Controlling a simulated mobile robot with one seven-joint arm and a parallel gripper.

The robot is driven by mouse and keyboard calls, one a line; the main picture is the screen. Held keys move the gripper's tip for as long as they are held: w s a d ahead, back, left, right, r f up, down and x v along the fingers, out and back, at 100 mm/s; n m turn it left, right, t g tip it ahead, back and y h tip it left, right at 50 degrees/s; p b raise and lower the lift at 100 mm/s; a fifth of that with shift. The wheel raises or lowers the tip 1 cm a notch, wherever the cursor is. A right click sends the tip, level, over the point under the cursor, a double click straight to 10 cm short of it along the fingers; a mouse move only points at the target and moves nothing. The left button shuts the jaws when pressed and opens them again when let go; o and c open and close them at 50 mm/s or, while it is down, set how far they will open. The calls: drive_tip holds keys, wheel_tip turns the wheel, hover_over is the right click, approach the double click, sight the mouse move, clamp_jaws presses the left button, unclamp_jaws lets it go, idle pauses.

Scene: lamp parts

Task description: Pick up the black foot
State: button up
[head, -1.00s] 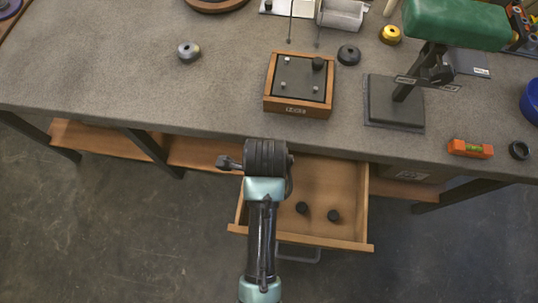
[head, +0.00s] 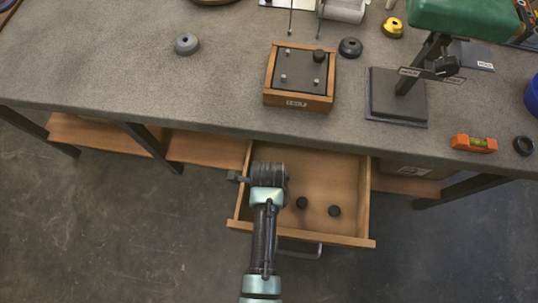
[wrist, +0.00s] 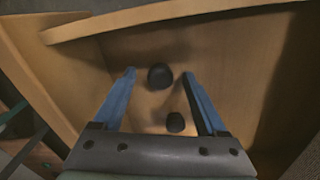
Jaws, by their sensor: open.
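Two small black round feet lie in the open wooden drawer (head: 345,180): a left one (head: 302,203) and a right one (head: 334,211). In the wrist view, one black foot (wrist: 160,76) shows between the blue fingertips and another black foot (wrist: 175,122) shows closer to the palm; I cannot tell which is which. My gripper (wrist: 158,73) is open and empty, with its fingers pointing into the drawer. Both feet seem to lie beyond the fingers, untouched. In the head view my wrist (head: 262,178) is over the left part of the drawer and hides the fingers.
The drawer's walls surround the feet, and the workbench (head: 120,75) edge is just behind. On the bench are a wood-framed block (head: 299,103) with a black knob and silver posts, a green-topped stand (head: 396,97), an orange level (head: 473,143) and several round parts.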

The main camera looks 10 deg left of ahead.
drive_tip(key=shift+f, duration=0.1)
drive_tip(key=shift+c, duration=0.2)
clamp_jaws()
